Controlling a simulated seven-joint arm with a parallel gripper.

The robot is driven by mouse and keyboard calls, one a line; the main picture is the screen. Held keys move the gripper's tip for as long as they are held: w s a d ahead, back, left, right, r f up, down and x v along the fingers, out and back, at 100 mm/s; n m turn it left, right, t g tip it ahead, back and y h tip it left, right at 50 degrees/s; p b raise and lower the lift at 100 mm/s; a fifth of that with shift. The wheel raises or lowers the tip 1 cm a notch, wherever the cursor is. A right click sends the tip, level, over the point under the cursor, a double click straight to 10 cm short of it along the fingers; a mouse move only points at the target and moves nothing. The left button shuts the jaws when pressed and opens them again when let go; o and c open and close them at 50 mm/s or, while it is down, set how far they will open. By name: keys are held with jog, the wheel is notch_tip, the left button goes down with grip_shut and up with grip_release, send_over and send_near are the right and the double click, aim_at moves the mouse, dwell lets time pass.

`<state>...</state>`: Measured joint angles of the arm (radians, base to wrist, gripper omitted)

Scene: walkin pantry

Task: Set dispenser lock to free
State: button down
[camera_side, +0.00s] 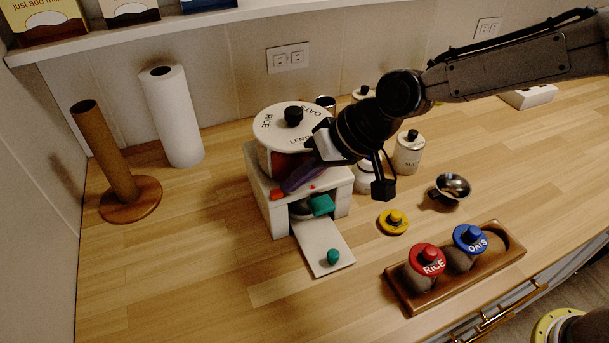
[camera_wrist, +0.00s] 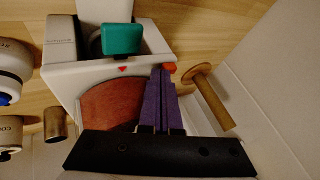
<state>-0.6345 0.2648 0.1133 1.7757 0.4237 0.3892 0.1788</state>
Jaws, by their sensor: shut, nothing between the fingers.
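The dispenser (camera_side: 263,190) is a white base with a round white lid (camera_side: 276,122) lettered RICE, OATS and LENT. An orange-red tab (camera_side: 277,194), possibly the lock, sits at the left of its front top edge; it also shows in the wrist view (camera_wrist: 170,67). A small red triangle (camera_wrist: 123,69) marks the ledge's middle. My gripper (camera_side: 288,189) has purple fingers, shut together and empty. In the wrist view its tips (camera_wrist: 163,70) are right beside the tab; I cannot tell whether they touch. A teal block (camera_wrist: 121,40) sticks out of the front opening.
A white tray (camera_side: 314,238) with a teal knob (camera_side: 333,256) extends from the dispenser. A yellow-lidded piece (camera_side: 394,221), metal bowl (camera_side: 453,186) and wooden rack (camera_side: 405,298) with RICE and OATS jars lie right. A cardboard-tube holder (camera_side: 110,160) and paper roll (camera_side: 172,115) stand left.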

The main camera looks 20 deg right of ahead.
jog(key=shift+a, duration=0.3)
